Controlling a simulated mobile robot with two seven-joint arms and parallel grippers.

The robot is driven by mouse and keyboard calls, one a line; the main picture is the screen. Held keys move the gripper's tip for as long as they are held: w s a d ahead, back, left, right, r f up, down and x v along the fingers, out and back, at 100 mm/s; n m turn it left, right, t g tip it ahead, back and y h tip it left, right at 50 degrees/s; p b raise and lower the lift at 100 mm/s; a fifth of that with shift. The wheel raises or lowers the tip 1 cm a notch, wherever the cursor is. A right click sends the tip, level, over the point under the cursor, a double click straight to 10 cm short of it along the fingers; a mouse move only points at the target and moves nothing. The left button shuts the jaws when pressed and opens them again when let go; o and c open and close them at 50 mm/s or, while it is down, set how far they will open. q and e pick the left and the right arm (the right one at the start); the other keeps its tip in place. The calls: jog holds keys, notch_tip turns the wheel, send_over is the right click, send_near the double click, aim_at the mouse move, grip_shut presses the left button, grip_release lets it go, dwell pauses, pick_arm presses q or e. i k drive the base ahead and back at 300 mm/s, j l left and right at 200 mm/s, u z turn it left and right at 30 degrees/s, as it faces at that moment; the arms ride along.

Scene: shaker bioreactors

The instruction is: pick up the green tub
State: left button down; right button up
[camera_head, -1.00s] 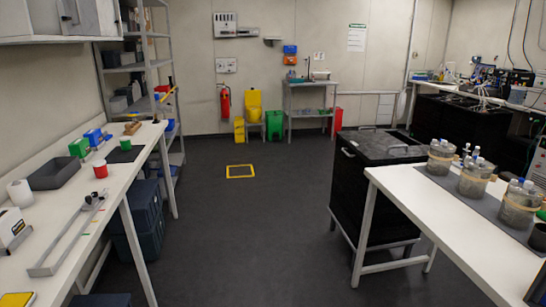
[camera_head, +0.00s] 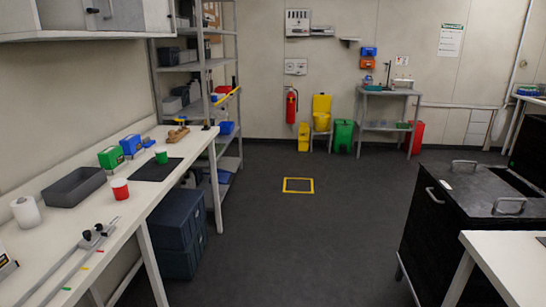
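A small green tub (camera_head: 161,157) stands upright on a black mat (camera_head: 143,170) on the long white bench at the left. A red tub (camera_head: 120,189) with a white band stands nearer on the bench, just off the mat. Neither of my grippers is in view, and nothing touches the green tub.
A grey tray (camera_head: 62,194), a green box (camera_head: 110,158), a blue box (camera_head: 131,144), a white roll (camera_head: 26,212) and a metal rail share the white bench (camera_head: 150,200). Dark crates (camera_head: 178,216) sit beneath it. A black cabinet (camera_head: 440,210) stands right; the middle floor is open.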

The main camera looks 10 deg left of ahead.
aim_at(162, 154)
jog(key=i+u, duration=0.35)
jog(key=i, duration=0.25)
jog(key=i+l+u, duration=0.4)
jog(key=i, duration=0.15)
jog(key=i+l+u, duration=0.15)
jog(key=i+u, duration=0.15)
jog(key=u, duration=0.15)
jog(key=i+l+u, duration=0.25)
jog(key=u, duration=0.15)
jog(key=i+l+u, duration=0.3)
jog(key=u, duration=0.15)
jog(key=i+l+u, duration=0.2)
jog(key=l+u, duration=0.25)
